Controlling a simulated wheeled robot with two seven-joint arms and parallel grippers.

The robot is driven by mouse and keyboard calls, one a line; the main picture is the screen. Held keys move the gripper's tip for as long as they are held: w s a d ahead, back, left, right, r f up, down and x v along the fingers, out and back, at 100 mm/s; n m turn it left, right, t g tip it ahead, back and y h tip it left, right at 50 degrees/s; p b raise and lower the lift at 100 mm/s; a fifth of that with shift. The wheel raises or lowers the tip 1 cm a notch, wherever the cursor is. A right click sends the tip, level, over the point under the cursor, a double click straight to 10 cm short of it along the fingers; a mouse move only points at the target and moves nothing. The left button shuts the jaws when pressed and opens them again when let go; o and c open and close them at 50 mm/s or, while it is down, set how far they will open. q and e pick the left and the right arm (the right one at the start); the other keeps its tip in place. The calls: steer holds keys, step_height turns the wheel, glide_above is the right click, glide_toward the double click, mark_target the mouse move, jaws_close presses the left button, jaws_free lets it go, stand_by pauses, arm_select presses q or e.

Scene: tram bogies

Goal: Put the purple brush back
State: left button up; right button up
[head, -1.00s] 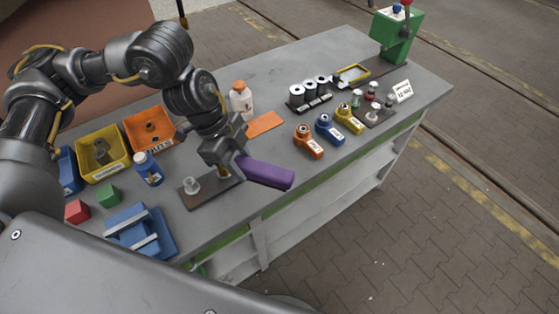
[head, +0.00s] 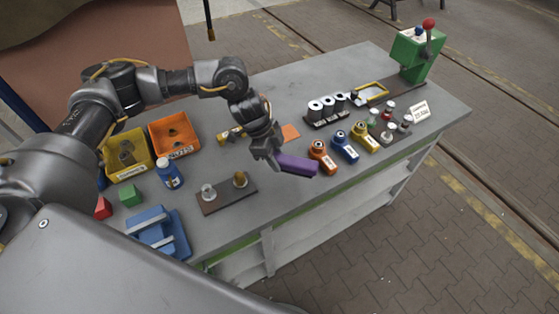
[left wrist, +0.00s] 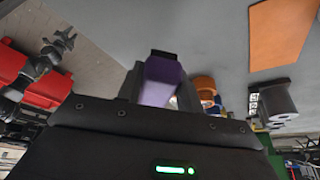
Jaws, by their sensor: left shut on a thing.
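My left gripper (head: 277,160) is shut on the purple brush (head: 298,166) and holds it above the bench top, tilted, its end pointing right near the orange tool (head: 322,156). In the left wrist view the purple brush (left wrist: 161,80) shows between the fingers, with the orange tool (left wrist: 205,88) just beyond it. My right gripper is not in view.
A blue tool (head: 345,150) and a yellow tool (head: 365,139) stand beside the orange one. An orange mat (head: 290,132) lies behind the gripper. Yellow (head: 127,155) and orange bins (head: 173,137) and a blue fixture (head: 158,233) are at the left. A green press (head: 415,50) stands at the far right.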

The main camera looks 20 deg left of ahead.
arm_select(q)
steer(key=shift+w+f, duration=0.95)
steer(key=shift+f, duration=0.15)
step_height(320, 180, down, 2)
steer(key=shift+f+p, duration=0.1)
steer(key=shift+p, duration=1)
steer(key=shift+f, duration=0.45)
steer(key=o, duration=1.1)
steer(key=shift+b+v, duration=2.1)
steer(key=shift+v, duration=3.95)
steer(key=shift+s, duration=0.1)
